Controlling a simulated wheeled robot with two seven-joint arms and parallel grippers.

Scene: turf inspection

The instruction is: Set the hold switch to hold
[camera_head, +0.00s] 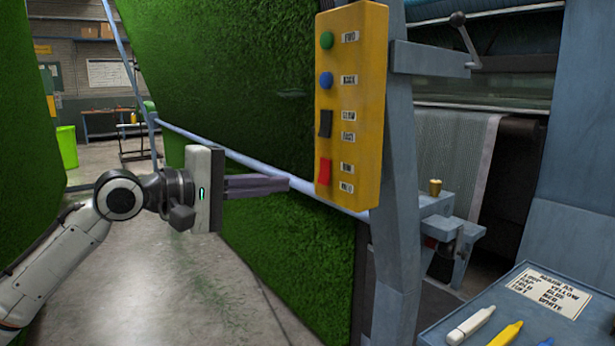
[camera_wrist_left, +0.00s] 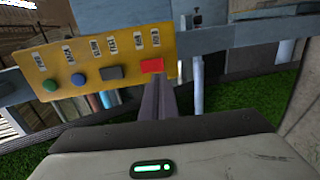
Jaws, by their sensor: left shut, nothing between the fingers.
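The yellow control box (camera_head: 352,110) hangs on a grey-blue post. Its red rocker switch (camera_head: 324,171) is the lowest control, beside two small labels, the upper seeming to read RUN and the lower HOLD. I cannot tell which way the rocker is tipped. My left gripper (camera_head: 289,184) is shut and empty, pointing right at the box. Its tips are just left of the red switch, with a small gap showing. In the left wrist view the shut fingers (camera_wrist_left: 156,84) reach toward the red switch (camera_wrist_left: 152,66), slightly overlapping its edge. My right gripper is not in view.
Above the red switch are a black rocker (camera_head: 325,123), a blue button (camera_head: 326,81) and a green button (camera_head: 326,40). A blue-grey rail (camera_head: 245,160) runs behind my gripper, before hanging turf. A tray with markers (camera_head: 470,325) stands at lower right.

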